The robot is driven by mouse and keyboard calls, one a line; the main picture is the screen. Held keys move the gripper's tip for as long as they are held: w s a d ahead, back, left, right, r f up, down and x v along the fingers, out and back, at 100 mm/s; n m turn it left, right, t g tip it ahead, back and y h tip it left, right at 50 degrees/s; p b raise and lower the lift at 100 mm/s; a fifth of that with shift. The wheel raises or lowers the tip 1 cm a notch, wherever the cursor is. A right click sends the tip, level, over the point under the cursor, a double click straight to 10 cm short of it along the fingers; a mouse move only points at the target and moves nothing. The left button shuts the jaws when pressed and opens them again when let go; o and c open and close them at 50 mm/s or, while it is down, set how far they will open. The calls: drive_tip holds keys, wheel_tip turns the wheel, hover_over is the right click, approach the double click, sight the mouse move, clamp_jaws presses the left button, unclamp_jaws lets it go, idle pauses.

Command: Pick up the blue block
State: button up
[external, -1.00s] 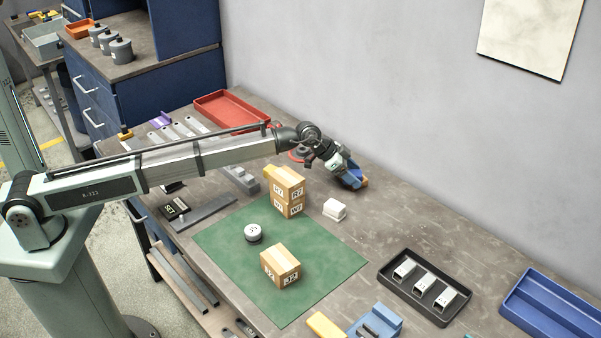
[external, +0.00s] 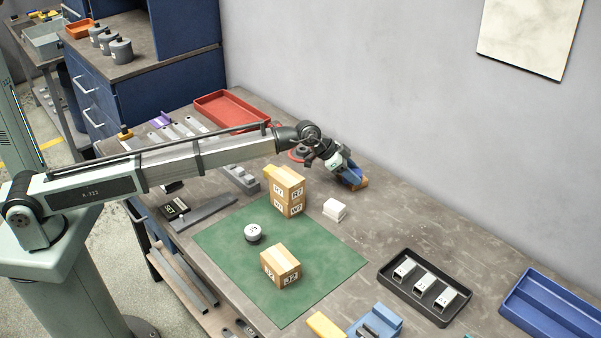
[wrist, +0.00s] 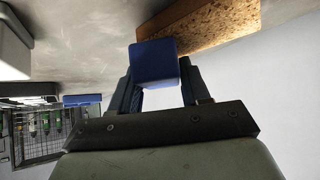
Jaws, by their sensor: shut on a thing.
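The blue block (wrist: 155,63) shows in the wrist view between the two dark fingers of my gripper (wrist: 159,88), which is shut on it. Behind the block in that view is a brown, speckled chipboard piece (wrist: 205,28). In the external view my gripper (external: 348,173) is low over the far side of the bench near the wall. The brown piece (external: 362,184) shows just beyond the fingertips. The block is hard to tell apart from the bluish fingers there. I cannot tell whether the block touches the brown piece or the surface.
Labelled cartons (external: 285,190) and a white block (external: 334,210) stand nearby. A green mat (external: 225,243) holds a round grey part (external: 253,233). A red tray (external: 228,106) lies behind my arm. A black tray (external: 387,280) and blue tray (external: 515,305) are at right.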

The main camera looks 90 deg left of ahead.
wheel_tip(320, 180, up, 9)
drive_tip(key=shift+f, duration=0.15)
drive_tip(key=shift+a+r, duration=0.25)
drive_tip(key=shift+r, duration=0.1)
drive_tip(key=shift+a+f, duration=0.6)
drive_tip(key=shift+f, duration=0.95)
drive_tip(key=shift+a+f, duration=0.65)
drive_tip(key=shift+f, duration=0.9)
drive_tip(key=shift+a+f, duration=0.6)
drive_tip(key=shift+f, duration=0.95)
drive_tip(key=shift+f, duration=0.1)
drive_tip(key=o, duration=1.2)
drive_tip(key=shift+o, duration=0.2)
drive_tip(key=v, duration=1.2)
